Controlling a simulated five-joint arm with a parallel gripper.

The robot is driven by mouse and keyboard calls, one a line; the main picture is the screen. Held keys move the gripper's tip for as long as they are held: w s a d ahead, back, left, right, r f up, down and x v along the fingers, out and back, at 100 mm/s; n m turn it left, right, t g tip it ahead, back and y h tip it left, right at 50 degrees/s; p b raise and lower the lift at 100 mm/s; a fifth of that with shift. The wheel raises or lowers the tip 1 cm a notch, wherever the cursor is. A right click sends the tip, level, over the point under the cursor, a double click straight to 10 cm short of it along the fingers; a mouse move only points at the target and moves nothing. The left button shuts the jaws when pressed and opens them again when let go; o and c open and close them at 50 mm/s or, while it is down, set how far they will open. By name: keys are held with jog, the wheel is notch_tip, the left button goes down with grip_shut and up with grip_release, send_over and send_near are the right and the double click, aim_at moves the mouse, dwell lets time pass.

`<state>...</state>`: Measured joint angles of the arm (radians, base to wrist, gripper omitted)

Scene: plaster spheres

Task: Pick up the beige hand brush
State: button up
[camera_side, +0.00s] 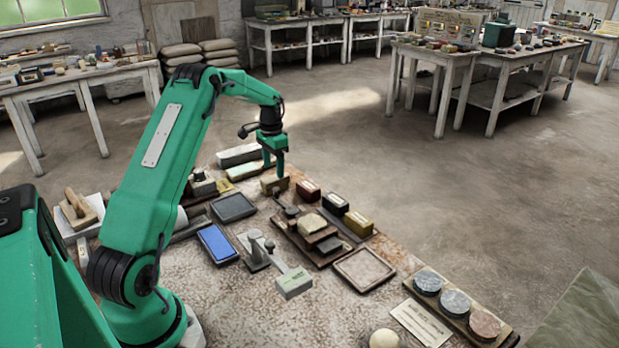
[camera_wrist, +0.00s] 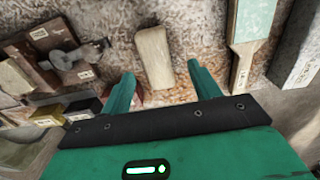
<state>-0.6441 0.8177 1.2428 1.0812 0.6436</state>
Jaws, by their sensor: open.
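The beige hand brush (camera_wrist: 153,58) shows in the wrist view as a pale, rounded block lying on the worn tabletop. It runs lengthwise away from my gripper (camera_wrist: 160,72), with its near end in the gap between my two green fingers. There is bare space between the brush and each finger. In the side view the brush (camera_side: 270,187) lies directly under my gripper (camera_side: 273,172), partly covered by a finger. My gripper is open, points down and holds nothing. I cannot tell exactly how far down the brush's sides the fingertips reach.
In the wrist view, a brown wooden block with a dark metal tool (camera_wrist: 60,60) lies left, and a pale green-topped paddle (camera_wrist: 247,45) lies right beside a grey block (camera_wrist: 297,50).

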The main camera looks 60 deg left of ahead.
aim_at(275, 177)
jog(key=shift+d+f, duration=0.2)
jog(key=shift+f, duration=2.25)
jog(key=c, duration=1.1)
jog(key=shift+r, duration=0.25)
jog(key=shift+r, duration=0.6)
jog(key=r, duration=0.1)
jog(key=d+r, duration=0.1)
jog(key=r, duration=0.1)
jog(key=shift+w+r, duration=0.1)
jog(key=d+r, duration=0.6)
jog(key=d, duration=0.4)
jog(key=shift+w+d, duration=0.3)
jog(key=shift+w, duration=0.15)
jog(key=shift+r, duration=0.1)
